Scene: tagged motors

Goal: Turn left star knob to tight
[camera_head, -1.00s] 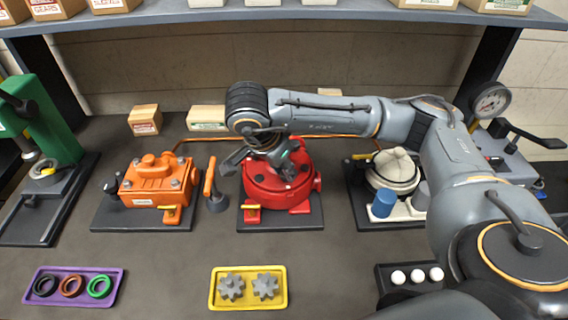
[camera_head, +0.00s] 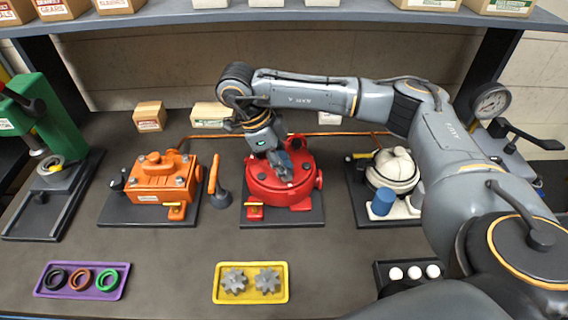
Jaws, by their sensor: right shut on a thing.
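The red round motor (camera_head: 262,188) stands on a dark base plate in the middle of the bench. My right gripper (camera_head: 283,168) reaches down onto its top from behind, at the end of the grey arm. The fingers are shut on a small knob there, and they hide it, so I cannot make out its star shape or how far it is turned. My left gripper is not in view.
An orange motor (camera_head: 150,182) with an orange handle (camera_head: 213,176) beside it stands left of the red one. A white-topped unit (camera_head: 394,168) stands right. A yellow gear tray (camera_head: 251,295) and a purple ring tray (camera_head: 82,292) lie in front. Bench between is clear.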

